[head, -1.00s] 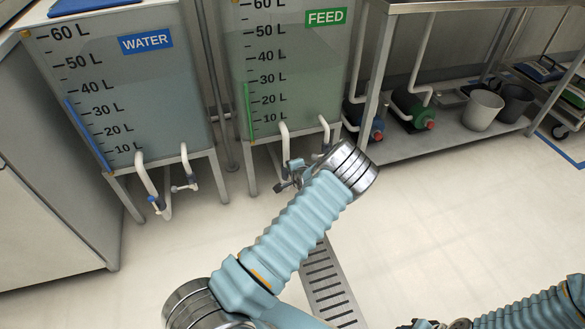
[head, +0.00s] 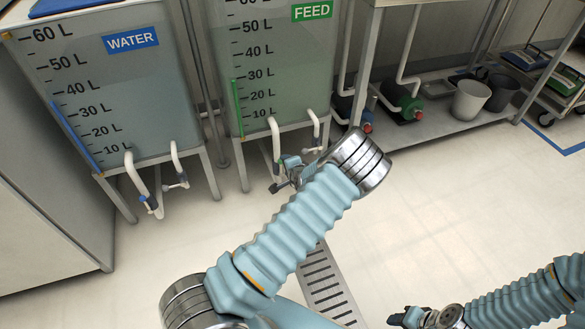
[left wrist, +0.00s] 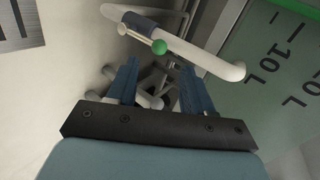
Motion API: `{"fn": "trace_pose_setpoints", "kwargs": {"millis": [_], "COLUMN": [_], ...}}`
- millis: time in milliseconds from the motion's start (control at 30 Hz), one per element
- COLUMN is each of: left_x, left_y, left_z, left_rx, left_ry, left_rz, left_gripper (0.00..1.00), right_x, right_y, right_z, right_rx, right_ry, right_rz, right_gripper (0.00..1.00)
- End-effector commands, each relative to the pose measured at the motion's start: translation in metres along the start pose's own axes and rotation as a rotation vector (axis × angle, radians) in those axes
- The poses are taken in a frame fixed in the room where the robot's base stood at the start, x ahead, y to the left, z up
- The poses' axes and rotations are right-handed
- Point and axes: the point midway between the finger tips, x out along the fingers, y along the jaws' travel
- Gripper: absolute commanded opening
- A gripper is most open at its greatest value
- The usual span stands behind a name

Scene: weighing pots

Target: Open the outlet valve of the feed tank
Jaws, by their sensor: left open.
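The feed tank (head: 285,75) is translucent green with a FEED label and a litre scale. White outlet pipes (head: 276,138) come out at its bottom. In the left wrist view a white outlet pipe (left wrist: 200,57) crosses above the fingers, with a green ball knob (left wrist: 159,47) and a pale lever beside it. My left gripper (head: 280,178) is at the feed outlet in the head view and hides part of it. In the left wrist view the left gripper (left wrist: 158,68) is open, its fingertips just below the green knob, with nothing held. My right gripper (head: 412,317) is at the bottom edge; its jaws are unclear.
The water tank (head: 110,85) stands to the left with its own outlet pipes (head: 150,190). A steel bench to the right carries pumps (head: 403,103) and grey buckets (head: 470,100) on its low shelf. A floor drain grate (head: 327,285) lies below my left arm. The floor to the right is clear.

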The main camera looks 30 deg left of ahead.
Motion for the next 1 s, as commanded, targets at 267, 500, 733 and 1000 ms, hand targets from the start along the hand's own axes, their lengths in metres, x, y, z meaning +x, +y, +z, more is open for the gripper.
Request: {"fn": "trace_pose_setpoints", "kwargs": {"millis": [267,500,733,1000], "left_x": [-0.058,-0.071,-0.071,-0.070], "left_y": [-0.002,-0.001,-0.001,0.005], "left_z": [-0.001,0.001,0.000,0.005], "left_rx": [0.000,-0.001,-0.001,-0.009], "left_ry": [0.002,-0.001,-0.001,-0.007], "left_rz": [-0.002,-0.002,-0.002,0.018], "left_gripper": [0.51,0.51,0.51,0.51], "right_x": [-0.007,-0.007,-0.007,-0.008], "right_y": [-0.005,-0.006,-0.006,-0.006], "right_z": [0.001,0.002,0.002,0.002], "right_rx": [-0.003,-0.004,-0.004,-0.004], "right_ry": [-0.004,-0.005,-0.005,-0.005], "right_rz": [-0.003,-0.004,-0.004,-0.004], "right_gripper": [0.43,0.43,0.43,0.43]}}
